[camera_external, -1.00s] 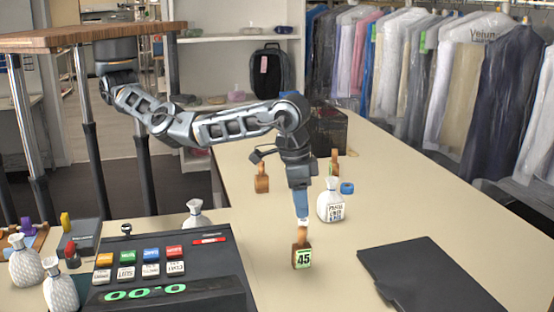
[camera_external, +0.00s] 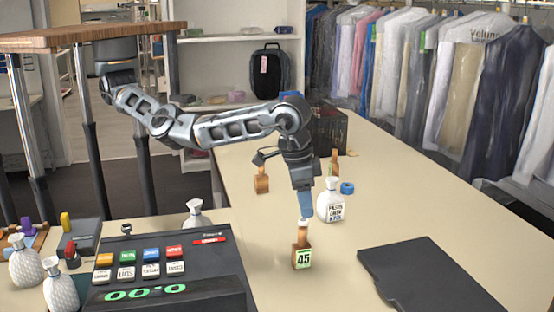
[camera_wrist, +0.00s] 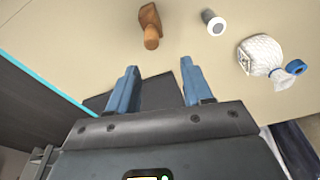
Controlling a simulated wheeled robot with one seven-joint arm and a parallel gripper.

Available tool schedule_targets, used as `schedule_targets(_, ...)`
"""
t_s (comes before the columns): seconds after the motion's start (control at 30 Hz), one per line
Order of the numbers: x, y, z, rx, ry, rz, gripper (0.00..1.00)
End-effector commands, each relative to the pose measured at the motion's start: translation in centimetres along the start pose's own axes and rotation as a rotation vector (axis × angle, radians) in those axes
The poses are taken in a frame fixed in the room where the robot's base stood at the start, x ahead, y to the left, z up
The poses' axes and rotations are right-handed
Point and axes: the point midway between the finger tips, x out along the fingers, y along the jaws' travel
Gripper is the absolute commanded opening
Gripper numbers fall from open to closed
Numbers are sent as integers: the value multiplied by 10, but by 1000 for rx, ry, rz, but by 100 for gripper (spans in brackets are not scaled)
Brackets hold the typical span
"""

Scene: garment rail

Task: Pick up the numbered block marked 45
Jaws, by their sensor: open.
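The block marked 45 (camera_external: 302,256) stands upright on the table in the external view. It is brown wood with a narrow neck and a pale green label with black digits.
A white bag (camera_external: 331,206) and a blue ring (camera_external: 347,188) are close to the right. Two other brown blocks (camera_external: 262,180) (camera_external: 335,160) stand farther back. A black control panel (camera_external: 210,270) is at left, a dark folder (camera_external: 425,272) at right. A white-and-grey cylinder (camera_wrist: 213,22) shows in the wrist view.

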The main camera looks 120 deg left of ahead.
Motion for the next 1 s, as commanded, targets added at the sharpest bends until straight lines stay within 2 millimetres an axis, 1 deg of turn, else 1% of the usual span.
schedule_targets(0.03,10,-12,-13,2,49,-26,50)
schedule_targets(0.07,16,-22,-24,10,94,-48,50)
schedule_targets(0.13,30,-51,-57,43,233,-122,50)
schedule_targets(0.17,35,-66,-73,67,302,-165,50)
schedule_targets(0.2,38,-86,-94,108,402,-230,50)
schedule_targets(0.23,39,-102,-109,147,477,-288,50)
schedule_targets(0.3,35,-135,-140,256,644,-430,50)
schedule_targets(0.37,25,-157,-159,367,773,-560,50)
schedule_targets(0.4,18,-168,-169,449,851,-653,50)
schedule_targets(0.47,4,-179,-178,582,958,-794,50)
schedule_targets(0.5,-5,-183,-181,678,1022,-892,50)
schedule_targets(0.57,-17,-182,-181,833,1106,-1040,50)
schedule_targets(0.63,-28,-174,-172,1025,1188,-1213,50)
schedule_targets(0.67,-31,-168,-166,1112,1217,-1288,50)
schedule_targets(0.73,-32,-151,-147,1321,1274,-1458,50)
schedule_targets(0.77,-31,-143,-137,1413,1293,-1530,50)
schedule_targets(0.8,-27,-130,-122,1540,1316,-1624,50)
schedule_targets(0.87,-16,-113,-95,1733,1339,-1759,50)
schedule_targets(0.9,-7,-101,-75,1860,1349,-1844,50)
schedule_targets(0.97,10,-86,-45,2045,1358,-1956,50)
schedule_targets(1.0,22,-78,-25,-2008,-1265,1881,50)
